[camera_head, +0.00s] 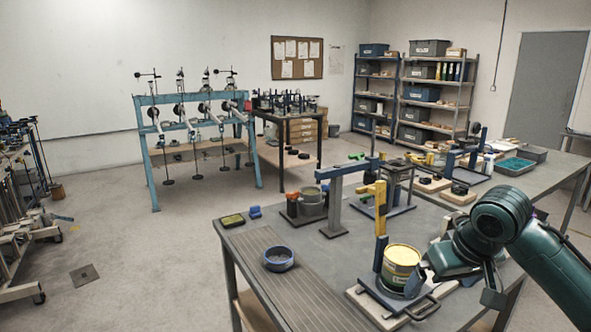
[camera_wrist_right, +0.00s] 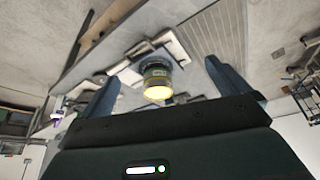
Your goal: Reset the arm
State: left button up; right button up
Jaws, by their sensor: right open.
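My right gripper (camera_head: 426,268) comes in from the right in the head view, with its fingers close to a yellow-topped can (camera_head: 401,262). In the right wrist view its two fingers (camera_wrist_right: 162,76) are spread wide, with the can (camera_wrist_right: 157,82) seen between them; it does not look gripped. The can stands upright on a dark base plate with a handle (camera_head: 420,307). A yellow post with a short arm (camera_head: 379,212) rises just behind the can. A blue-grey lever frame (camera_head: 338,195) stands left of it. Which arm the task means cannot be told. My left gripper is not in view.
The workbench (camera_head: 240,252) carries a blue round dish (camera_head: 278,259), a yellow-and-black pad (camera_head: 232,220) and several other lever stands towards the back. A teal tray (camera_head: 515,166) lies far right. The bench's left front is mostly clear. A blue rack (camera_head: 155,180) stands beyond on the floor.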

jog(key=s+a+f+n+y, duration=0.1)
jog(key=s+a+f, duration=0.35)
jog(key=f, duration=0.35)
jog(key=s+a+f+n, duration=0.1)
jog(key=s+a+f, duration=0.35)
jog(key=f, duration=0.25)
jog(key=s+d+f+m+g+h, duration=0.1)
jog(key=s+d+f, duration=0.15)
jog(key=s, duration=0.55)
jog(key=s+d+f+m, duration=0.1)
jog(key=s+f, duration=0.3)
jog(key=s, duration=0.5)
jog(key=w+a+f+t+y, duration=0.1)
jog(key=w+a+f+t, duration=0.1)
jog(key=f, duration=0.3)
jog(key=w+a+f+n+t+y, duration=0.1)
jog(key=w+a+f+t, duration=0.2)
jog(key=f+t, duration=0.1)
jog(key=shift+w+f, duration=0.3)
jog(key=shift+f, duration=0.05)
